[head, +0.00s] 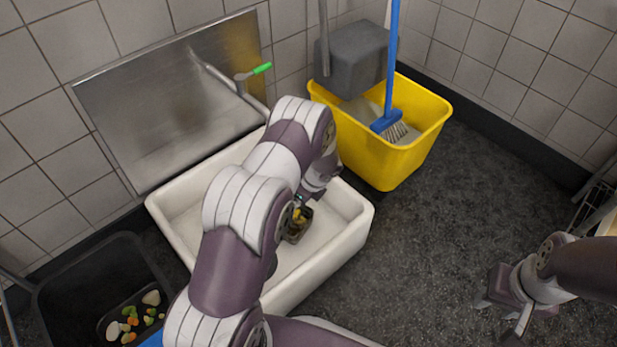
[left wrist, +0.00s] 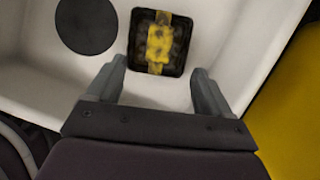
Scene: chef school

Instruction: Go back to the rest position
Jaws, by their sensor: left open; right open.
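My left arm reaches over the white sink (head: 335,240). In the head view its gripper is mostly hidden behind the arm. In the left wrist view the left gripper (left wrist: 160,82) is open, with nothing between its fingers. The tray also shows partly in the head view (head: 298,228), half covered by my arm. My right gripper (head: 502,312) is open and empty above the dark floor at the lower right.
A yellow bucket (head: 385,165) with a blue-handled brush (head: 388,118) stands close behind the sink. A faucet with a green handle (head: 260,69) is at the back. A black bin (head: 75,265) with food scraps is at lower left.

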